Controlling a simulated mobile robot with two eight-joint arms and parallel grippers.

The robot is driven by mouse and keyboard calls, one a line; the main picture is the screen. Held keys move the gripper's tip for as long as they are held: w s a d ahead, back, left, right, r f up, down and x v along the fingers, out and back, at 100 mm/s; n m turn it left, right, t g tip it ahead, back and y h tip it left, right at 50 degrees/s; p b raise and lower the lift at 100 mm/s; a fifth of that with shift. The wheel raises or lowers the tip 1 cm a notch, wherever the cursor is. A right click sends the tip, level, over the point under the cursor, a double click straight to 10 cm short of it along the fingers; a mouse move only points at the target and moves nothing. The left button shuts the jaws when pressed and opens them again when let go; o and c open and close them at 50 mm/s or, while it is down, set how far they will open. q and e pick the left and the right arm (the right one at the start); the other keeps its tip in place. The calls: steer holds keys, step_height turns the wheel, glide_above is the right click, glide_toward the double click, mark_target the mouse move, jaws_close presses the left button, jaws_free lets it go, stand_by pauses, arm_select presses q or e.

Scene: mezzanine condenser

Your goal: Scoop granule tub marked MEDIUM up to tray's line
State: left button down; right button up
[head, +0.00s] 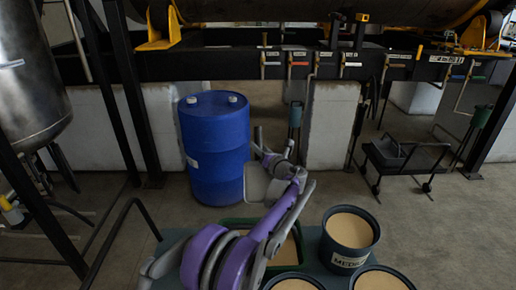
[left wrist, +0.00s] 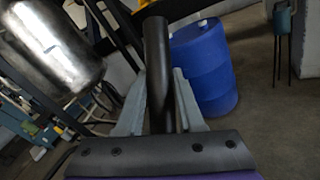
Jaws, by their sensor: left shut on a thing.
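The tub marked MEDIUM (head: 348,257) is a dark round tub of tan granules on the teal table, right of my left arm. A green tray (head: 238,222) with tan contents lies behind my left arm, which hides much of it; its line cannot be made out. My right gripper is not in view.
Two more granule tubs (head: 292,286) (head: 382,280) are cut off at the front edge. A blue drum (head: 214,150) stands on the floor behind the table. A low black cart (head: 395,157) stands at the right. Clear floor lies right of the MEDIUM tub.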

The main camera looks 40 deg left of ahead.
arm_select(q)
steer(key=shift+w+a+f+h, duration=0.15)
steer(key=shift+a+f+h, duration=0.1)
steer(key=shift+f+h, duration=0.25)
steer(key=w+a+f+m+g+h+p, duration=0.2)
steer(key=w+a+f+g+h+p, duration=0.1)
steer(key=f, duration=0.5)
steer(key=shift+w+m+g+h+p, duration=0.3)
steer(key=shift+w+g+h, duration=0.15)
steer(key=shift+h, duration=0.55)
